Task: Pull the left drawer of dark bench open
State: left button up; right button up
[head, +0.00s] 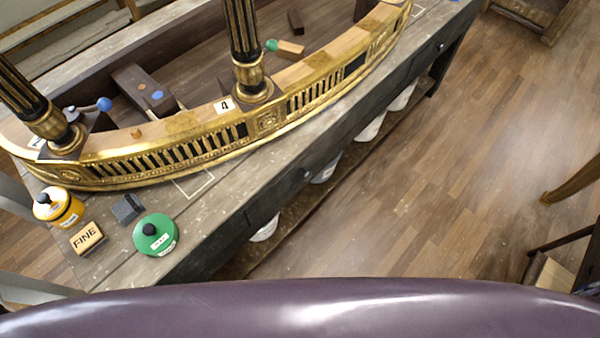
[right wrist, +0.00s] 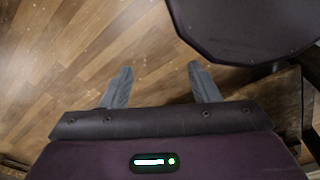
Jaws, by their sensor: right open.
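The dark bench (head: 215,248) runs diagonally from lower left to upper right in the head view, with its dark front side facing the open floor. A small dark knob (head: 306,174) sits on the nearer, left drawer front, which looks closed. A second knob (head: 439,45) sits farther along the same side. My right gripper (right wrist: 160,68) shows only in the right wrist view. Its two grey fingers are wide apart with nothing between them, over wooden floor. No bench drawer shows there. My left gripper is not in view.
A gilt console piece (head: 165,158) lies on the bench top. A green tin (head: 155,235), a yellow tin (head: 58,207) and a "FINE" block (head: 87,238) stand at the near end. White containers (head: 371,128) sit on a low shelf beneath.

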jog(key=w+r+n+t+y+b, duration=0.3)
jog(key=w+t+b, duration=0.7)
jog(key=w, duration=1.9)
jog(key=w+a+r+n+t+y+b, duration=0.1)
jog(key=w+a+r+n+y+b, duration=0.1)
jog(key=w+a+r+y+b, duration=0.5)
jog(key=a+r+n+y+b, duration=0.1)
jog(key=a+r+y+b, duration=0.25)
jog(key=a+r, duration=0.45)
jog(key=w+a+r, duration=0.2)
jog(key=w+a, duration=0.1)
jog(key=w, duration=0.2)
jog(key=shift+w+a+r+h+b, duration=0.25)
jog(key=shift+w+r+h+b, duration=0.05)
jog(key=shift+w+r+h, duration=0.05)
grip_shut()
